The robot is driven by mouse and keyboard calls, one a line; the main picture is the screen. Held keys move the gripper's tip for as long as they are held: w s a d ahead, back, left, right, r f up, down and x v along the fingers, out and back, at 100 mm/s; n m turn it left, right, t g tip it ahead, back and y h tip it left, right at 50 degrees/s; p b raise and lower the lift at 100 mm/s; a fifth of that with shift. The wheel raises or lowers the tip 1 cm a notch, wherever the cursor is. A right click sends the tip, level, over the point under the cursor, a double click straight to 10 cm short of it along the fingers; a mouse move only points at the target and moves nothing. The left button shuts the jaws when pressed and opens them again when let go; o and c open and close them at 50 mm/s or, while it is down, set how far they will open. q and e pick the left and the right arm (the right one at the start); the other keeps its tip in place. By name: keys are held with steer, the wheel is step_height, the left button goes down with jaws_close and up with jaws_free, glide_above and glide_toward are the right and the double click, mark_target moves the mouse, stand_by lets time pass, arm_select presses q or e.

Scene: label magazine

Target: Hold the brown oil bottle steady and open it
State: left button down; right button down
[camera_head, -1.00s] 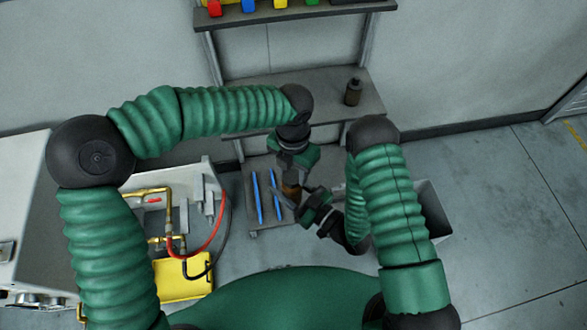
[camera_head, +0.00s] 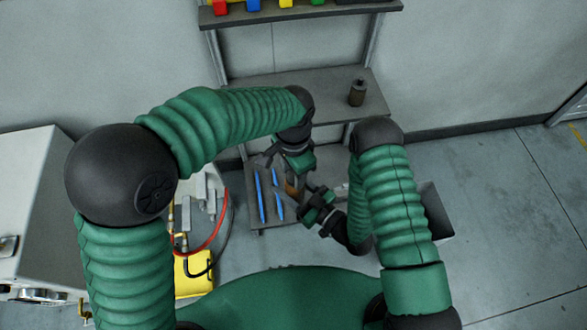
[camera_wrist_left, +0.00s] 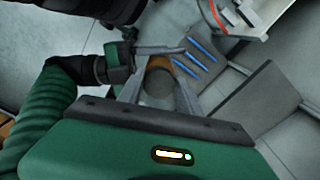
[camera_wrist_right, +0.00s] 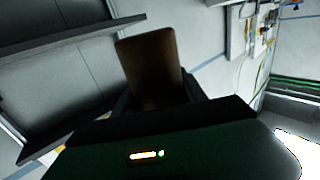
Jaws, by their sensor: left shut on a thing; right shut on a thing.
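The brown oil bottle (camera_head: 291,188) is between my two grippers in the head view, mostly hidden by them. In the left wrist view its brown body (camera_wrist_left: 159,62) shows beyond a round dark cap (camera_wrist_left: 156,86). My left gripper (camera_wrist_left: 157,95) is above the bottle, shut with its fingers on either side of the cap. My right gripper (camera_head: 306,199) is shut on the bottle's body from the side. In the right wrist view the brown body (camera_wrist_right: 149,65) rises between its fingers. Its contact points are hard to see.
A second brown bottle (camera_head: 357,93) with a dark cap stands on the grey shelf (camera_head: 335,108). Several blue bars (camera_head: 260,197) lie on a low grey surface below. A grey bin (camera_head: 437,215) is beside my right arm. A yellow box (camera_head: 190,275) and red hose are at left.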

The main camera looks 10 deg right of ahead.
arm_select(q)
steer(key=n, duration=0.6)
steer(key=shift+d+r, duration=0.1)
steer(key=shift+d, duration=0.15)
steer(key=n, duration=0.3)
steer(key=shift+w, duration=0.1)
steer(key=c, duration=1.2)
jaws_free()
steer(key=shift+c, duration=0.2)
steer(key=o, duration=0.4)
steer(key=shift+a, duration=0.1)
